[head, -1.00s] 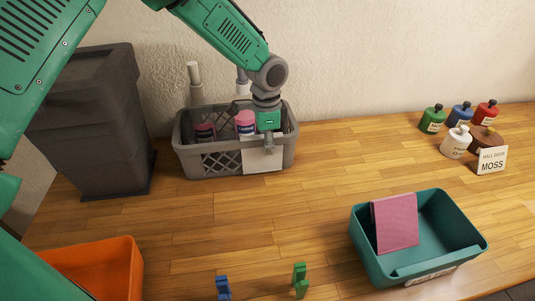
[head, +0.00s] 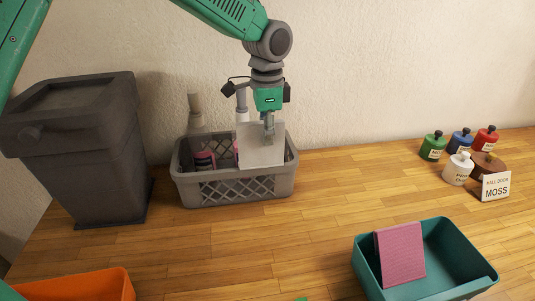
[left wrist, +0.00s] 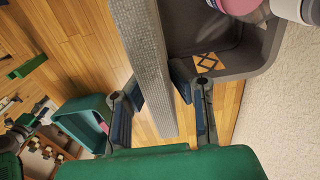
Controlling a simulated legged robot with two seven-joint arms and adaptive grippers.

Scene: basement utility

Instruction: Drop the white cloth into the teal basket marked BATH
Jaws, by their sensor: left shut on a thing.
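A white cloth (head: 262,148) hangs flat and upright from my left gripper (head: 269,128), in front of the wall side of the grey basket. In the left wrist view the cloth (left wrist: 146,60) runs between the two fingers of my left gripper (left wrist: 160,108), which are shut on it. My right gripper is not in view.
The grey basket (head: 232,190) holds pink-lidded containers and bottles. A dark bin (head: 85,150) stands left. An orange bin (head: 75,286) is at front left. Several small bottles (head: 459,168) and a MOSS card (head: 496,186) stand at right. The table's middle is clear.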

